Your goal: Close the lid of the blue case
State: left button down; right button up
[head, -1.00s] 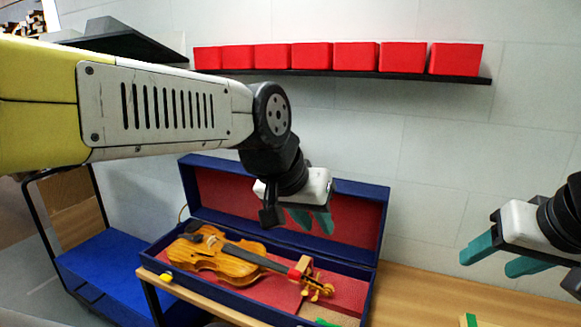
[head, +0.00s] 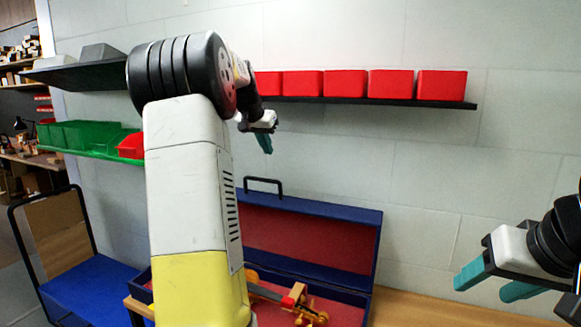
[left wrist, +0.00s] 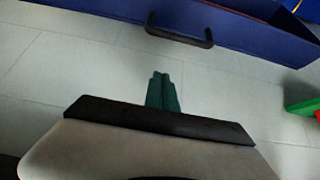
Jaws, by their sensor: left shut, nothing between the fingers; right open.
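The blue case (head: 368,281) stands open on the bench, its lid (head: 312,235) raised with the red lining facing me. A black handle (head: 264,186) shows at the lid's top edge, and also in the left wrist view (left wrist: 179,33). My left gripper (head: 266,146) is shut and empty, above the lid near the wall. Its closed green fingers show in the left wrist view (left wrist: 162,92), apart from the handle. My right gripper (head: 490,284) is open and empty, right of the case.
Red bins (head: 325,83) stand on a black wall shelf (head: 400,102) above the case. A green shelf (head: 85,152) with green bins and one red bin is at left. A blue cart (head: 85,275) stands left of the bench. The bench top (head: 430,308) is clear right of the case.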

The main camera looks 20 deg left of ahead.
pick_arm(q)
jog(key=f, duration=0.3)
jog(key=w+f, duration=0.1)
jog(key=f, duration=0.1)
jog(key=w+f, duration=0.1)
jog(key=f, duration=0.2)
jog(key=shift+w+d+f, duration=0.1)
jog(key=shift+w+f, duration=0.1)
jog(key=shift+f, duration=0.1)
jog(key=shift+s+f, duration=0.2)
jog(key=shift+s, duration=0.15)
